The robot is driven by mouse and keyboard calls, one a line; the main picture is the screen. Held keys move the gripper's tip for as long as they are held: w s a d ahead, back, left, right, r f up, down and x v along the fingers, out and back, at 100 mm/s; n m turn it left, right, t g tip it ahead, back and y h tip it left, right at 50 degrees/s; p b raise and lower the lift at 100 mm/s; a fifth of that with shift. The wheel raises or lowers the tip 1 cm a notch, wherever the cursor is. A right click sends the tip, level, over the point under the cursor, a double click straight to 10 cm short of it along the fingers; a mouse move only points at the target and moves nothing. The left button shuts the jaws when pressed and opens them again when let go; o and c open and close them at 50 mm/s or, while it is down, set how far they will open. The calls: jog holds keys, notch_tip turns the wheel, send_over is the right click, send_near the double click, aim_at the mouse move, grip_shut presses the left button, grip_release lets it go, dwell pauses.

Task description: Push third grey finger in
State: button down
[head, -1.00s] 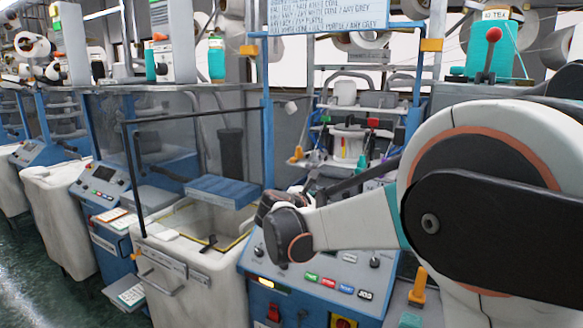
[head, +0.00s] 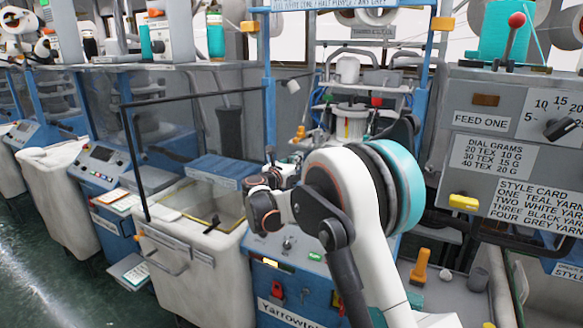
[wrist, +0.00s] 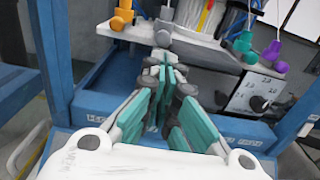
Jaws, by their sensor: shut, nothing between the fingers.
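In the wrist view my gripper (wrist: 166,72) points forward with its teal-padded fingers together and nothing between them. Just beyond the fingertips, a grey knob-ended finger (wrist: 163,34) stands at the front edge of a pale plate (wrist: 195,42). I cannot tell if the fingertips touch it. To its left is an orange-yellow finger (wrist: 119,18). I cannot tell which grey finger is the third, or how far each is pushed in. In the head view my arm hides most of this row.
A blue machine frame (wrist: 90,85) crosses below and beside the gripper. A dial panel (wrist: 258,92) is to the right. In the head view, a style card panel (head: 537,205) stands right of my arm, and an open white bin (head: 195,255) stands left.

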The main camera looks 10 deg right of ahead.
jog(key=b, duration=0.1)
send_near(317, 141)
notch_tip(317, 141, down, 3)
jog(key=w, duration=0.2)
jog(key=shift+w+d+r, duration=0.2)
jog(key=shift+w+d, duration=0.05)
jog(key=shift+d, duration=0.15)
jog(key=x, duration=0.3)
jog(key=shift+w+d, duration=0.15)
jog(key=shift+w, duration=0.1)
jog(key=shift+r, duration=0.1)
jog(key=shift+s, duration=0.1)
